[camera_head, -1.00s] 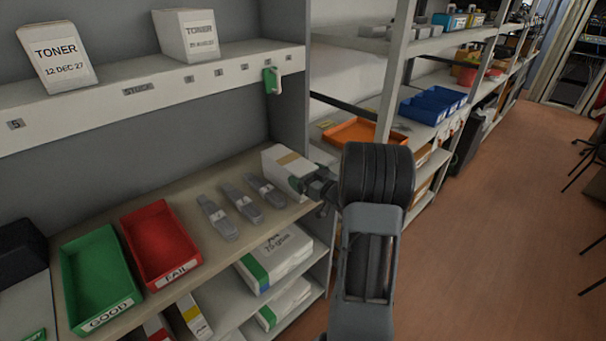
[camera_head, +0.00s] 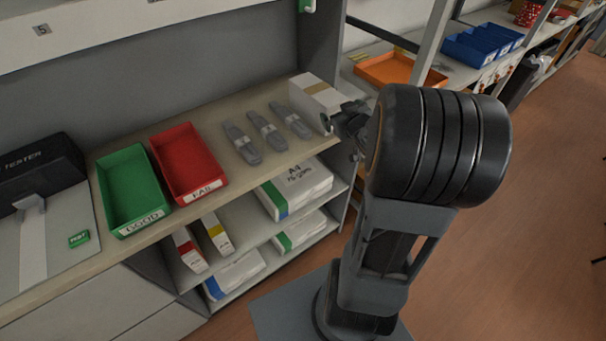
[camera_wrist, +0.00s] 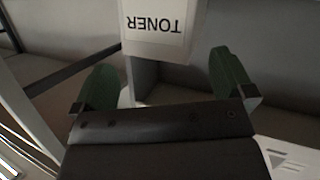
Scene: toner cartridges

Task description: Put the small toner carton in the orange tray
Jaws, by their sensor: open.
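The orange tray (camera_head: 385,69) is on the rack beyond the upright, behind my arm.
A green GOOD bin (camera_head: 133,190), a red FAIL bin (camera_head: 187,163) and several grey devices (camera_head: 268,131) share the shelf. A black tester (camera_head: 40,168) is far left. Paper packs (camera_head: 295,187) lie below. Blue bins (camera_head: 483,43) stand beyond the tray.

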